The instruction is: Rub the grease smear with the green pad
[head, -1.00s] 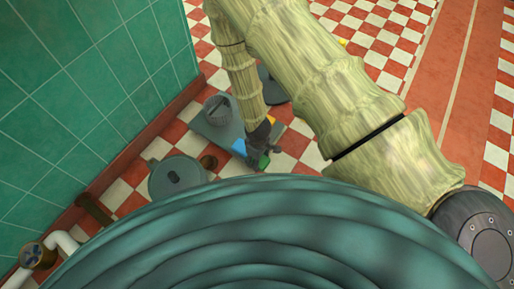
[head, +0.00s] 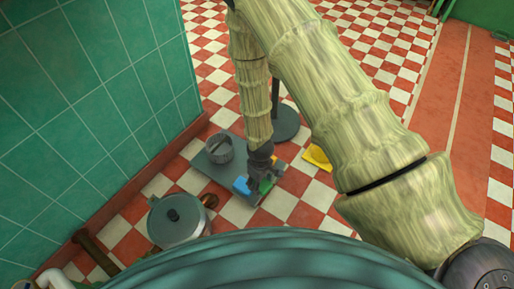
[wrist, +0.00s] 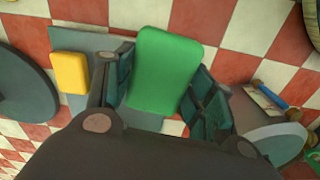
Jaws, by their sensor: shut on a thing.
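The green pad (wrist: 165,75) is held between the two dark fingers of my gripper (wrist: 163,92) in the wrist view. In the head view my gripper (head: 262,176) hangs over the near right part of a grey board, with a small bit of the green pad (head: 265,187) showing below it. My gripper is shut on the pad. Whether the pad touches anything below is not clear. I cannot make out the grease smear in either view.
The grey board (head: 208,168) carries a grey tub (head: 219,148) and a blue item (head: 242,184). A lidded pot (head: 180,228) stands nearer, beside the tiled wall. A yellow object (head: 316,157) and a dark round base (head: 286,124) lie beyond. Open checkered floor stretches behind.

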